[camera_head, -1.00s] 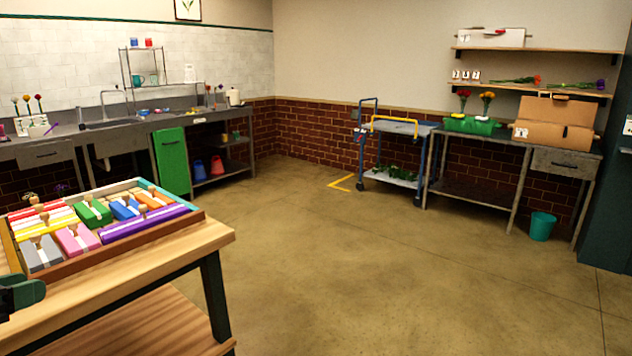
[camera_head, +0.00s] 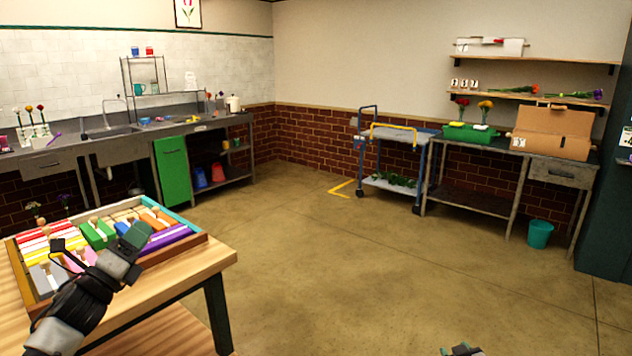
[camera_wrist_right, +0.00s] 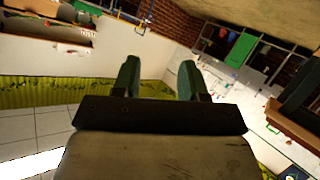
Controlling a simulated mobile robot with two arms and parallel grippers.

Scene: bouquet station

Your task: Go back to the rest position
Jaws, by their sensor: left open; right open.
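The tip of my right gripper (camera_head: 462,350) just shows at the bottom edge of the head view.
The wooden table (camera_head: 180,283) at the left bears the wooden tray (camera_head: 200,238) of coloured blocks. A blue trolley (camera_head: 400,135), a grey workbench (camera_head: 480,200) and a teal bucket (camera_head: 540,234) stand at the right. The middle of the floor (camera_head: 330,270) is clear.

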